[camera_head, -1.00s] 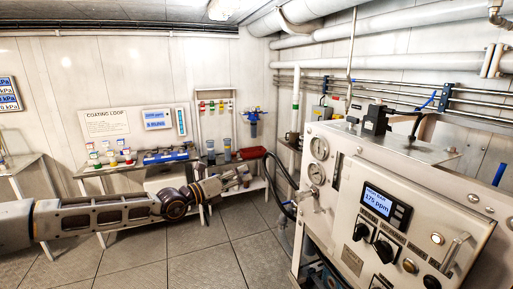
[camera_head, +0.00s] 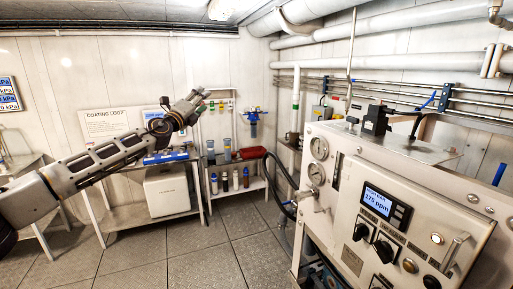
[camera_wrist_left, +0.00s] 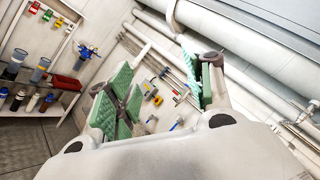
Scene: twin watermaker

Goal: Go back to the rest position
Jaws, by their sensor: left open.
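My left arm comes in from the left in the head view and is raised, its elbow links angled upward. My left gripper (camera_head: 199,104) is up in front of the back wall, above the bench and beside the small hanging rack. In the left wrist view the left gripper (camera_wrist_left: 160,95) shows two green-padded fingers spread wide apart, with nothing between them. My right gripper is not in either view.
A white machine panel (camera_head: 400,215) with gauges and a display reading 175 ppm fills the right side. A bench (camera_head: 135,218) with a white box (camera_head: 167,192) stands at the left. A shelf (camera_head: 255,184) holds several bottles. The floor (camera_head: 230,250) in the middle is clear.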

